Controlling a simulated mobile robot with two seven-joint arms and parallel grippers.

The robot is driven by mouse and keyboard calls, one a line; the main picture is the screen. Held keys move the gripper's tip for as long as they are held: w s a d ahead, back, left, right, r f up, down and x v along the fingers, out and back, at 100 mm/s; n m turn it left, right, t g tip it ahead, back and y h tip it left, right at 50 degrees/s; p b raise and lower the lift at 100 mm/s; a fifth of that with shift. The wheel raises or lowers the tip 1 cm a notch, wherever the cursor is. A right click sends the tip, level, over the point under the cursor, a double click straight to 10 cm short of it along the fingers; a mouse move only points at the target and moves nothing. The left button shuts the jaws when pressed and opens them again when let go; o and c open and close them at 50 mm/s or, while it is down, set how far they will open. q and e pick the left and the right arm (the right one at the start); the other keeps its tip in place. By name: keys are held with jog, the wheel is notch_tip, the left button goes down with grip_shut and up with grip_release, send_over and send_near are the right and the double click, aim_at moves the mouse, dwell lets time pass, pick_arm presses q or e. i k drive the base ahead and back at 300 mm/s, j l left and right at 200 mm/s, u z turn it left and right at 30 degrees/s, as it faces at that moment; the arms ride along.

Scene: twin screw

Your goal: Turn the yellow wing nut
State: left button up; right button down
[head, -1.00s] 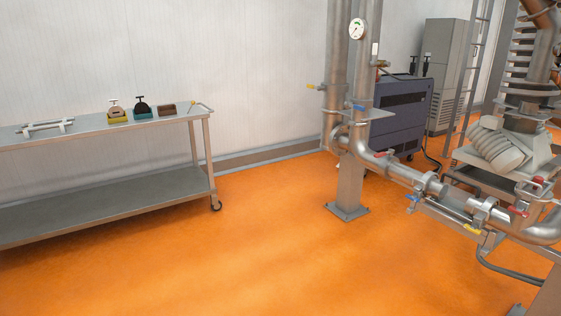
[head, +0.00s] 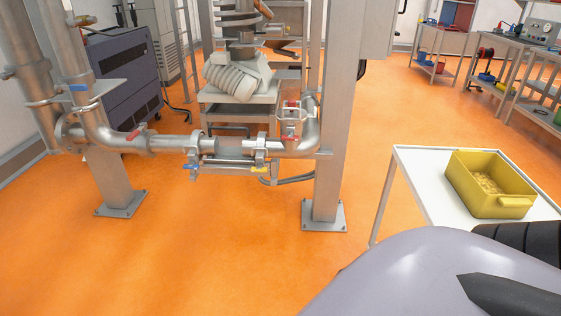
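A small yellow wing nut (head: 260,170) sits at the right end of a threaded-rod clamp assembly below the horizontal steel pipe (head: 175,143). A blue wing nut (head: 192,167) sits at the left end of the same assembly. A red handle (head: 133,135) is on the pipe to the left, and another red handle (head: 292,104) is on a valve at the right bend. Neither of my grippers shows in the head view. Part of my own body fills the lower right corner.
Steel columns on floor plates flank the pipe, with bases at left (head: 120,204) and right (head: 324,216). A white table (head: 405,161) with a yellow bin (head: 490,184) stands at right. Workbenches line the back right. Orange floor (head: 230,255) before the pipe is clear.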

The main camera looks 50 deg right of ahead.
aim_at(259, 167)
jog(key=i+l+z, duration=0.1)
jog(key=i+z, duration=0.4)
jog(key=z, duration=0.2)
jog(key=i+z, duration=0.3)
jog(key=i+l+z, duration=0.6)
jog(key=i+l, duration=0.1)
jog(key=i, duration=0.2)
